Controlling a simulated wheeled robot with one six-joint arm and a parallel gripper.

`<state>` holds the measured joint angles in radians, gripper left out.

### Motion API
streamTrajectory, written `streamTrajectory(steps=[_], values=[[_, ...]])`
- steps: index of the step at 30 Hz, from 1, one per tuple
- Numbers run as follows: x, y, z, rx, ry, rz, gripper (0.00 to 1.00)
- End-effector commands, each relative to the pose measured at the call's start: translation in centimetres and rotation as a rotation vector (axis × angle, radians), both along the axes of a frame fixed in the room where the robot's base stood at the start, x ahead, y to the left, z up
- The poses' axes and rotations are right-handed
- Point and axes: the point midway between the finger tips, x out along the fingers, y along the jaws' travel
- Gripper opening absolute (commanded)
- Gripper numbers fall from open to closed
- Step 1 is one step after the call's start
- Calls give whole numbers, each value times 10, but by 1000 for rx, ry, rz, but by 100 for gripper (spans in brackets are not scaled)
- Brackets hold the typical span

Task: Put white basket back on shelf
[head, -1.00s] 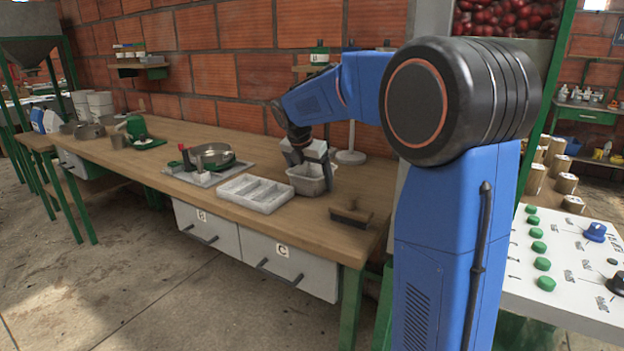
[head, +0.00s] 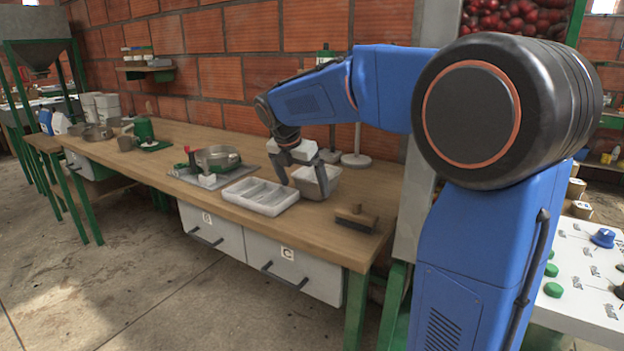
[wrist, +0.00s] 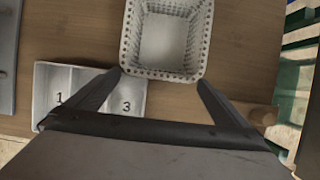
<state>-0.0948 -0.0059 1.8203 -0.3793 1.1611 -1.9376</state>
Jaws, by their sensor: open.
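The white basket (head: 332,184), a small perforated tub, stands upright on the wooden bench. In the wrist view the basket (wrist: 168,35) is at the top centre and looks empty, its upper end cut off by the frame. My gripper (head: 301,172) is open at the basket, one finger at its left and one across its front in the head view. In the wrist view my gripper (wrist: 160,80) has its fingertips near the two lower corners of the basket; I cannot tell whether they touch. A wall shelf (head: 150,68) at the back left holds small containers.
A white divided tray (head: 261,196) stands left of the basket, a brush (head: 355,217) to its right. A round-based stand (head: 355,159) is behind the basket, against the brick wall.

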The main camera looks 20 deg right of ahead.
Motion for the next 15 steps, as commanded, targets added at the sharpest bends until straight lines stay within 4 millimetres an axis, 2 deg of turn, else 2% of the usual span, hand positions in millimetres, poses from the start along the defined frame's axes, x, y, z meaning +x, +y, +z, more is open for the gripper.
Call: streamTrajectory(steps=[3,9,13,15], values=[[-12,18,1,0,0,3,100],[-24,37,0,0,0,2,100],[-27,41,3,-6,-4,1,100],[-24,38,13,-35,-22,4,100]])
